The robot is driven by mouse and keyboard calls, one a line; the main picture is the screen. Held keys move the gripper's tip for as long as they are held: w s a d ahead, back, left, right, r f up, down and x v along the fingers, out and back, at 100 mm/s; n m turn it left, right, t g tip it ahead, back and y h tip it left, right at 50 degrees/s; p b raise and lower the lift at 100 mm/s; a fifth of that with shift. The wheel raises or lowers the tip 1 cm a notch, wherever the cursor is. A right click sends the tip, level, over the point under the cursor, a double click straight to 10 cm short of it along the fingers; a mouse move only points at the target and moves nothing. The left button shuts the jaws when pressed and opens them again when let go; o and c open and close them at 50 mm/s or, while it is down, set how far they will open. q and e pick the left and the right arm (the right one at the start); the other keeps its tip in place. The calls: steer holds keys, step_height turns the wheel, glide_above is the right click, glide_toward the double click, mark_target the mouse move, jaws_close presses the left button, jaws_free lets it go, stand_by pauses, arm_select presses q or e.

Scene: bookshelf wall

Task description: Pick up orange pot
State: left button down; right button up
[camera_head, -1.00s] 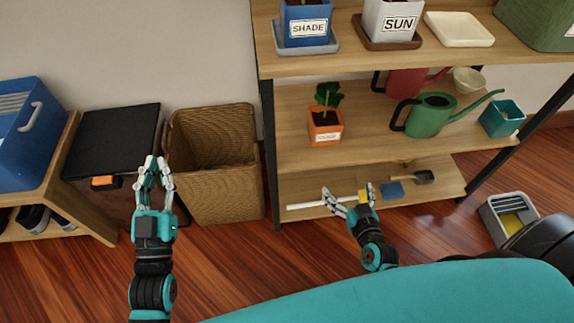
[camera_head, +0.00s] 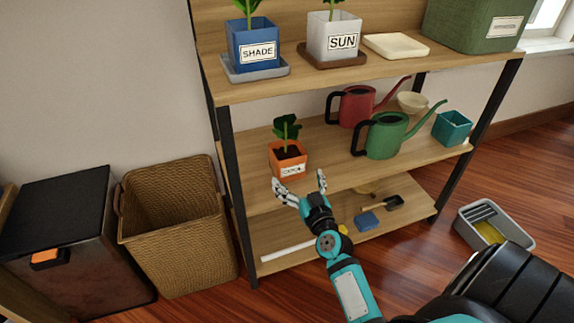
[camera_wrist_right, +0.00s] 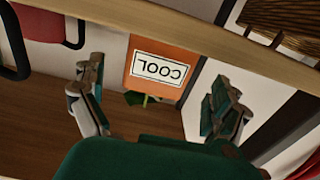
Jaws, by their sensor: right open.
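The orange pot (camera_head: 288,168) stands upright on the middle shelf, toward its left end, with a green plant in it and a white label on its front. In the right wrist view the orange pot (camera_wrist_right: 160,68) appears upside down, its label reading COOL, seen between the fingers. My right gripper (camera_head: 301,186) is open and empty, just in front of and slightly below the pot, apart from it. Its spread fingers also show in the right wrist view (camera_wrist_right: 158,108). My left gripper is not in the head view.
On the middle shelf (camera_head: 335,170), a green watering can (camera_head: 386,136), red watering can (camera_head: 356,106) and teal pot (camera_head: 452,128) stand to the right. Blue (camera_head: 251,48) and white (camera_head: 333,38) pots stand on the shelf above. A wicker basket (camera_head: 180,235) stands left.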

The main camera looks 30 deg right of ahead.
mark_target(293, 171)
steer(key=shift+b+x, duration=0.8)
steer(key=shift+x, duration=2.25)
steer(key=shift+f, duration=0.15)
steer(key=c, duration=1.4)
